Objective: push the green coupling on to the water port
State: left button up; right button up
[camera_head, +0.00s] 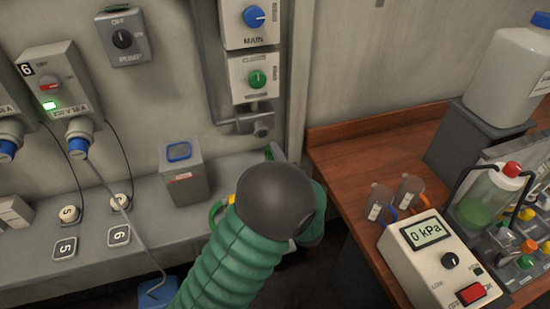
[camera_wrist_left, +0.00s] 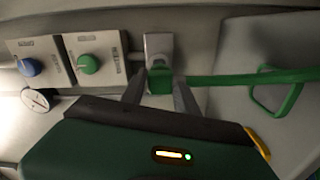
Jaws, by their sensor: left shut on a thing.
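My left gripper (camera_wrist_left: 159,96) is shut on the green coupling (camera_wrist_left: 160,80), which sits between its two fingers in the left wrist view. A green hose runs from the coupling to the right. Just above the coupling in that view is the grey water port (camera_wrist_left: 159,45); I cannot tell from there whether they touch. In the head view the port (camera_head: 262,126) juts out below the green-knob box, and its end looks bare. My left arm's dark wrist and green sleeve hide most of the gripper and coupling there. My right gripper is not in view.
A box with a green knob (camera_head: 257,78) is above the port, under the blue MAIN knob (camera_head: 254,17). A grey bin (camera_head: 183,178) stands on the ledge at left. The wooden bench (camera_head: 340,165) at right carries a gauge box (camera_head: 440,262) and bottles.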

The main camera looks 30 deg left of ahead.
pick_arm(q)
jog(key=shift+w+a, duration=0.45)
jog(key=shift+a, duration=0.05)
jog(key=shift+x, duration=2.05)
jog(key=shift+s+a+r, duration=0.1)
jog(key=shift+b, duration=0.6)
jog(key=shift+w+a, duration=0.3)
jog(key=shift+a, duration=0.05)
dwell(0.4)
jog(key=o, duration=1.3)
jog(key=shift+o, duration=0.2)
jog(key=b+v, duration=0.1)
jog(key=v, duration=1.6)
